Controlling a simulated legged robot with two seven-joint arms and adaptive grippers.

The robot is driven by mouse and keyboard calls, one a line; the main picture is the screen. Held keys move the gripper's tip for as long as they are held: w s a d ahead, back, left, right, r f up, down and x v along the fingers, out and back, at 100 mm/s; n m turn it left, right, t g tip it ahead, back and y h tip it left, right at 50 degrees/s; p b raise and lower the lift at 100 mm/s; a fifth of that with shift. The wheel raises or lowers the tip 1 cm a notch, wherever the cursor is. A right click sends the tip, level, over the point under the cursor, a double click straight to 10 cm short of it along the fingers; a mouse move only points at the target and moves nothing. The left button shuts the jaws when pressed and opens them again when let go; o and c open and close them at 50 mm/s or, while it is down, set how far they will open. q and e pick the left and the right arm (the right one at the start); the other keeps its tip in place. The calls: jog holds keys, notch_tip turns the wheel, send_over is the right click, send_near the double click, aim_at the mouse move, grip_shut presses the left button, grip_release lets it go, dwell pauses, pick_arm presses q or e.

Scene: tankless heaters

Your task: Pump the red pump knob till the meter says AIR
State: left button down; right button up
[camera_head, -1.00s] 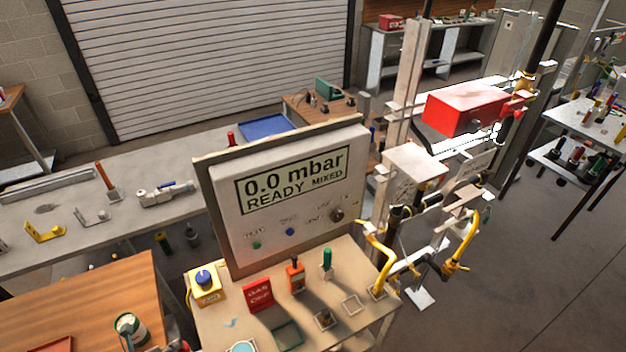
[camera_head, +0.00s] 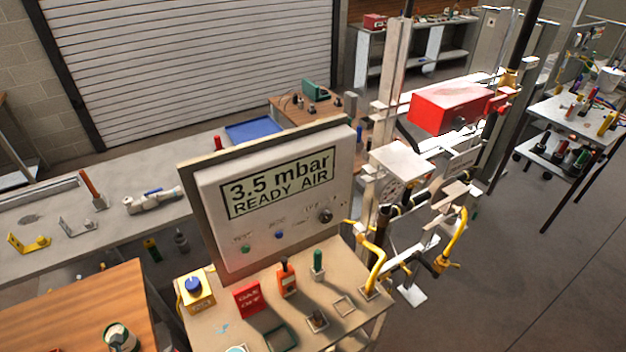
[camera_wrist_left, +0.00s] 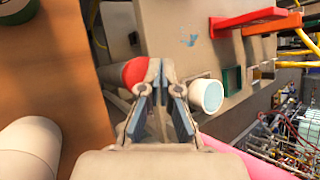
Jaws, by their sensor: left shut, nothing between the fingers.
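The meter (camera_head: 280,183) is a grey panel with a screen that reads "3.5 mbar READY AIR" in the head view. A red round knob (camera_wrist_left: 131,72), likely the pump knob, shows in the left wrist view, partly covered by my left finger. My left gripper (camera_wrist_left: 161,70) is shut and empty, with its fingertips at the right side of the red knob. I cannot tell whether they touch it. The knob and my left gripper are out of the head view. My right gripper is in neither view.
A white cylinder with a pale blue face (camera_wrist_left: 207,95) is just right of my fingers. A red gas-off sign (camera_head: 247,298), an orange tool (camera_head: 287,279) and a green-handled tool (camera_head: 318,265) stand on the bench below the meter. Yellow pipes (camera_head: 375,262) rise at its right.

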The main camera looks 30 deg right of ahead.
pick_arm(q)
jog(key=shift+a+r, duration=0.15)
jog(key=shift+r, duration=0.2)
jog(key=shift+r+p, duration=2.3)
jog(key=shift+r, duration=0.8)
